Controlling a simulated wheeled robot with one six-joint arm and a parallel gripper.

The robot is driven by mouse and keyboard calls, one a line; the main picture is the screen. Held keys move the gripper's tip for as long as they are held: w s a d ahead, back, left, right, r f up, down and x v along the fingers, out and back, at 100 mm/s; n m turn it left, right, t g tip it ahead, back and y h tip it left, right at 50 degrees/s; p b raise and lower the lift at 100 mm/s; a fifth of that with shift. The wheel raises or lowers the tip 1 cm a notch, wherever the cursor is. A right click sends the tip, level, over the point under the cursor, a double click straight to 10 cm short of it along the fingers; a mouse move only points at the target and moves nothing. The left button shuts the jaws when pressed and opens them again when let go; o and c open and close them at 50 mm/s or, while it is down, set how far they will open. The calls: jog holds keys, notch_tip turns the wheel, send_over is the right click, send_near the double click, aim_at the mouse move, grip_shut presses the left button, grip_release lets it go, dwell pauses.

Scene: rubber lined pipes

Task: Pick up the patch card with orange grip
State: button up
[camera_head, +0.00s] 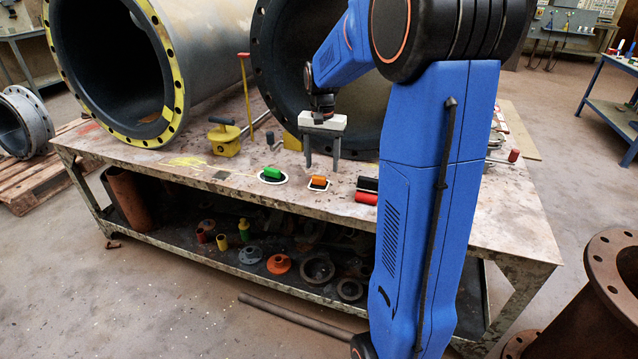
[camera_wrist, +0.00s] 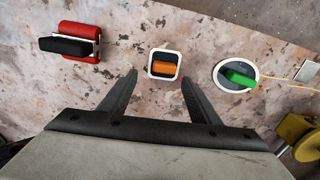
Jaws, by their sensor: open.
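The patch card with orange grip (camera_head: 318,182) lies on the worktable near its front edge. In the wrist view it is a white-rimmed, rounded square with a dark middle and an orange grip (camera_wrist: 164,67). My gripper (camera_head: 322,167) is above the tabletop, fingers pointing down, open and empty. In the wrist view the two dark fingers (camera_wrist: 159,77) are spread, with the card showing between and just beyond their tips. The gripper appears apart from the card; the exact height gap is hard to tell.
A round card with a green grip (camera_head: 272,175) lies left of the orange one. A red and black block (camera_head: 367,190) lies to the right, partly behind my arm. A yellow block (camera_head: 224,140) and large flanged pipes (camera_head: 165,60) stand behind on the table (camera_head: 225,185).

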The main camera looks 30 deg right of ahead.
aim_at(319, 176)
jog(key=shift+w+a+f, duration=0.1)
jog(key=shift+a+f, duration=0.1)
jog(key=shift+f, duration=1.1)
jog(key=shift+w+a+f, duration=0.1)
jog(key=shift+a+f, duration=0.1)
jog(key=shift+f, duration=1.1)
jog(key=c, duration=1.2)
jog(key=shift+o, duration=0.2)
jog(key=shift+r, duration=0.1)
notch_tip(319, 176, up, 10)
